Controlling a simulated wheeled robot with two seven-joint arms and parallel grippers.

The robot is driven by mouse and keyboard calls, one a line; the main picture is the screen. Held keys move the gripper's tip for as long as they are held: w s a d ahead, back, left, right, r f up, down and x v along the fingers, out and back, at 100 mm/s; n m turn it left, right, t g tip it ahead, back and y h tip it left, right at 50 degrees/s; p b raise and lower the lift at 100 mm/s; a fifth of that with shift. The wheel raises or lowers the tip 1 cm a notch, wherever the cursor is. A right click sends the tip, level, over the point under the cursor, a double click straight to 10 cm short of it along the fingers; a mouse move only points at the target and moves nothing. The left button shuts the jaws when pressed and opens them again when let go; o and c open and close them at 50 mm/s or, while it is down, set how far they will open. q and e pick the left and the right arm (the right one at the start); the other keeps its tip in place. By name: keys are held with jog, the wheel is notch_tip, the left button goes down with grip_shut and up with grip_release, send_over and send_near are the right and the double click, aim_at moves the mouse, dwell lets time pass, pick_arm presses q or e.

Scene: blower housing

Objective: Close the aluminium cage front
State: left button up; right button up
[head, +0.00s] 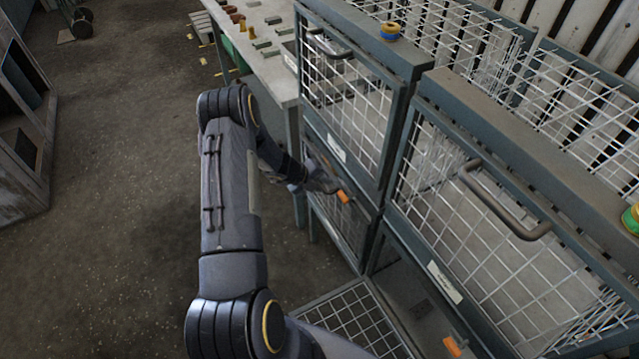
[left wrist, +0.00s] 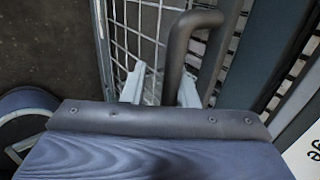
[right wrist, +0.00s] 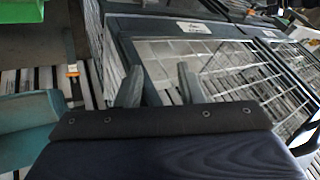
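Mesh cages with blue-grey frames stand in two tiers at the right of the head view; their label lettering is too small to read. The upper left front (head: 345,95) and upper right front (head: 490,225) look closed. A mesh front (head: 358,322) lies folded down flat at the lower middle, before a dark opening. I cannot tell which front is the aluminium one. My left gripper (head: 325,182) is at the lower left front. In the left wrist view, a grey bar handle (left wrist: 178,55) passes between its parted fingers. My right gripper (right wrist: 158,88) is open and empty, outside the head view.
A bench (head: 262,45) with small parts stands beyond the cages. Rolls of tape (head: 390,31) sit on top of the cages. Orange tags (head: 343,196) mark the lower tier.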

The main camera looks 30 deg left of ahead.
pick_arm(q)
jog(key=shift+w+d+r, duration=0.35)
jog(key=shift+w+r, duration=0.15)
jog(key=s+f+v, duration=0.1)
jog(key=v, duration=0.7)
jog(key=shift+a, duration=0.3)
